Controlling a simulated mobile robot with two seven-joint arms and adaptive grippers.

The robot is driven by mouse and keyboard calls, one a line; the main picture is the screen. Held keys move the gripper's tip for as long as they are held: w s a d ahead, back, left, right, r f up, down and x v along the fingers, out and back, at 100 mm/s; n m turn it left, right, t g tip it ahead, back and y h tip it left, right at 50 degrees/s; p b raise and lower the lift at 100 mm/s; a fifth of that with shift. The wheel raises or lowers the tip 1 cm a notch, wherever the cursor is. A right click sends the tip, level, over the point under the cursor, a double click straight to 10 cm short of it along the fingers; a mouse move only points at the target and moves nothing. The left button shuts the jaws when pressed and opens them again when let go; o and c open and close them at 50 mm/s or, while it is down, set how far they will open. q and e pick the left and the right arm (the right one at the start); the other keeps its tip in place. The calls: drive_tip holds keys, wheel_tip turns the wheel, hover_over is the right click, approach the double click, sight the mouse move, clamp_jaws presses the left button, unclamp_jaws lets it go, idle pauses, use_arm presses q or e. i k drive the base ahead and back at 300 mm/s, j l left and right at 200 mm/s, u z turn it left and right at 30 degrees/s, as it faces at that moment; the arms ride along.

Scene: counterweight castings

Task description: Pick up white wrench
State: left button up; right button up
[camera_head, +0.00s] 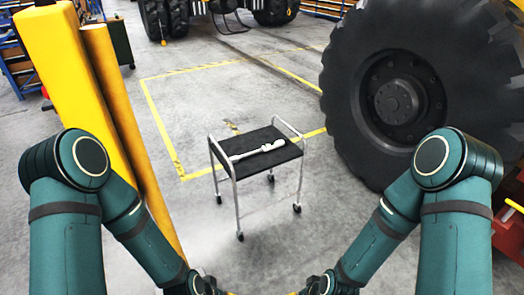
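A white wrench (258,150) lies on the black top of a small wheeled cart (234,142). It lies roughly left to right across the cart, with nothing on top of it. My two teal arms come in from the lower left and lower right and reach down toward the bottom middle of the view. The grippers are below the picture edge, so their fingers cannot be seen. Both arms are well short of the cart, and neither touches it or the wrench.
Yellow posts (75,90) stand close on the left. A large black tyre (405,85) stands right of the cart. Another vehicle (215,12) and shelving are at the back. Grey floor with yellow lines (165,120) is open around the cart.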

sight(266, 147)
drive_tip(key=i+l, duration=0.2)
drive_tip(key=i, duration=0.25)
drive_tip(key=i+l, duration=0.2)
drive_tip(key=i, duration=0.3)
drive_tip(key=i+l, duration=0.25)
drive_tip(key=i, duration=0.2)
drive_tip(key=i+l, duration=0.2)
drive_tip(key=i, duration=0.25)
drive_tip(key=i+l, duration=0.2)
drive_tip(key=i, duration=0.25)
drive_tip(key=i+l, duration=0.2)
drive_tip(key=i, duration=0.3)
drive_tip(key=l+z, duration=0.05)
